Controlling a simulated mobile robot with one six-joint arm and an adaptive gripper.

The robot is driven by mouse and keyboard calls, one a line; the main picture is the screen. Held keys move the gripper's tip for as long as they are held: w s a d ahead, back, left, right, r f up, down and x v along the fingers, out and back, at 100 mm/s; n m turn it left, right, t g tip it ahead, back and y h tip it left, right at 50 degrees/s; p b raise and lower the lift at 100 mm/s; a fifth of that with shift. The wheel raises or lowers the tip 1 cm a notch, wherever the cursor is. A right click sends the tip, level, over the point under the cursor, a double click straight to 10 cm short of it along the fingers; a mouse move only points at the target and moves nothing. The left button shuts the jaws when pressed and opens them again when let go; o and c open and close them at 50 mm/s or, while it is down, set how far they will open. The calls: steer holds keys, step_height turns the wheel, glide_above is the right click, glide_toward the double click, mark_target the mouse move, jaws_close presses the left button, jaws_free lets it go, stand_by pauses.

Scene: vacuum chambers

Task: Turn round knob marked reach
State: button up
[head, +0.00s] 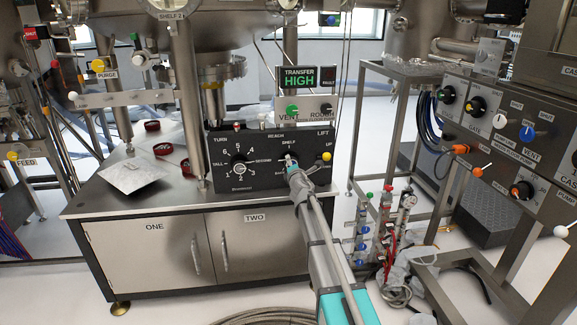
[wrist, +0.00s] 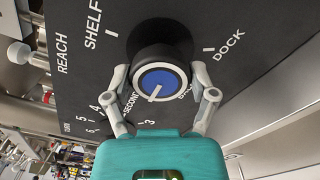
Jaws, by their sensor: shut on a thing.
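The knob marked REACH is a round black knob with a blue face and a short white pointer line (wrist: 160,72). It stands on the black control panel (head: 222,142), right of the numbered TURN dial. In the wrist view, my gripper (wrist: 161,80) has one finger on each side of the knob, shut on it. The white line points down and to the left in that view. The labels SHELF and DOCK show around the knob; another label is partly hidden by a finger. In the head view, my gripper (head: 289,162) covers most of the knob.
The TURN dial (head: 239,167) is left of my gripper and a yellow-ended LIFT lever (head: 326,157) is close on its right. A metal plate (head: 135,176) lies on the bench.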

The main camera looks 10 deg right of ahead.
steer(key=m, duration=0.6)
steer(key=shift+w+a, duration=0.15)
steer(key=shift+m, duration=3.4)
steer(key=o, duration=1)
steer(key=shift+r, duration=0.1)
steer(key=shift+o, duration=0.2)
steer(key=shift+s, duration=0.25)
steer(key=s, duration=1.1)
steer(key=shift+s, duration=0.4)
